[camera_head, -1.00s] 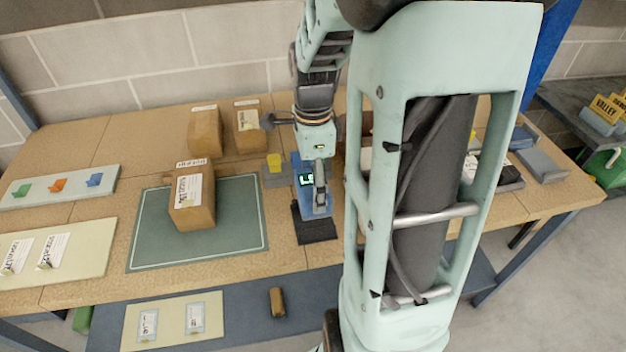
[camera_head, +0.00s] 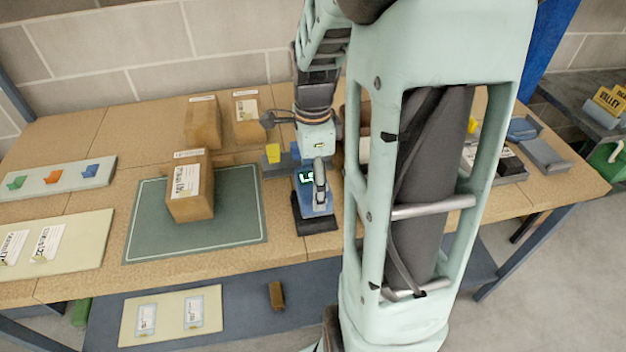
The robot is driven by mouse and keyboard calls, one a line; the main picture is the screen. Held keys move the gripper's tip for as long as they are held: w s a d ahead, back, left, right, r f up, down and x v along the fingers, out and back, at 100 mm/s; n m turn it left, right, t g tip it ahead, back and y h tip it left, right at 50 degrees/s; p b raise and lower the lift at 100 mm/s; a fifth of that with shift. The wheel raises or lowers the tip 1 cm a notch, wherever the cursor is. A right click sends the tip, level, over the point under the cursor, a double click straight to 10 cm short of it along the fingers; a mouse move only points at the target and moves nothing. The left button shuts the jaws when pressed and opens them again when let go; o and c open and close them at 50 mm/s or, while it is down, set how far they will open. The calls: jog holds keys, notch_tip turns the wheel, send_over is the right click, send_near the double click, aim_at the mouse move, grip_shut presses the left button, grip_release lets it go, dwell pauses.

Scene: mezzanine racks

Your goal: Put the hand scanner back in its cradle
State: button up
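My gripper (camera_head: 319,190) points down at a blue device with a lit green display (camera_head: 306,178). A grey finger overlaps the device's right side. The device's lower end is at a dark base (camera_head: 315,226) on the table. The device could be the hand scanner and the base its cradle, but I cannot tell for sure. The finger and wrist hide much of the device. I cannot see whether the fingers are closed on it or only in front of it.
A cardboard box (camera_head: 189,205) stands on a green mat (camera_head: 235,222) to the left. Two more boxes (camera_head: 202,122) (camera_head: 247,112) stand behind. A yellow block (camera_head: 273,153) is just left of my gripper. My arm hides the table to the right. A grey tray (camera_head: 545,158) lies at far right.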

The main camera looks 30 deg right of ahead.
jog(key=shift+f, duration=0.15)
jog(key=shift+f+b, duration=0.9)
jog(key=shift+f, duration=0.1)
jog(key=o, duration=1.5)
jog(key=shift+c, duration=0.2)
